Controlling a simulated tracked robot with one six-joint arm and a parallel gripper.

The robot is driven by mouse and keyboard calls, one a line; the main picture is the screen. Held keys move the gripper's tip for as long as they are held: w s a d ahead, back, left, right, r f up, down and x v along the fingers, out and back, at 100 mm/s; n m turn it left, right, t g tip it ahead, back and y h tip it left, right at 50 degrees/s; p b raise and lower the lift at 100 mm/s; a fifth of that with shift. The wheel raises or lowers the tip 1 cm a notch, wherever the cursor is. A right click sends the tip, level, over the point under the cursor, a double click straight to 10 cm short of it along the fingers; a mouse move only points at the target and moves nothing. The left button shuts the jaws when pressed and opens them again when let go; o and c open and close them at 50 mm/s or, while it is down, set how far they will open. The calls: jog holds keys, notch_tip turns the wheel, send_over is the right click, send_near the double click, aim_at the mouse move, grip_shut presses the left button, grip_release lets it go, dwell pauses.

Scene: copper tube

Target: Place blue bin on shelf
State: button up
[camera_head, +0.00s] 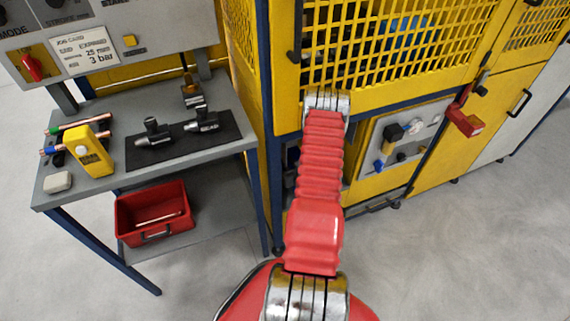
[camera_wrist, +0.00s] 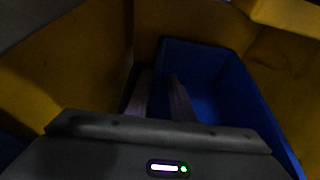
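The blue bin (camera_wrist: 215,75) fills the middle and right of the dark wrist view, its open top facing the camera. My gripper (camera_wrist: 159,77) has two fingers at the bin's left wall. The left finger appears outside the wall and the right finger inside the bin. The frames do not show whether the fingers press on the wall. In the head view, a blue shape (camera_head: 405,35) shows behind the yellow mesh, perhaps a bin. My red arm reaches to the yellow machine there, and the gripper is hidden.
Yellow walls (camera_wrist: 75,65) stand close on both sides of the bin. In the head view, a grey workbench (camera_head: 110,180) at left carries tubes, a yellow device and black fittings. A red bin (camera_head: 155,215) sits on its lower shelf. Open floor lies at right.

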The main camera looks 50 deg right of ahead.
jog(key=v, duration=1.1)
jog(key=shift+s, duration=0.1)
jog(key=shift+s, duration=0.2)
dwell(0.4)
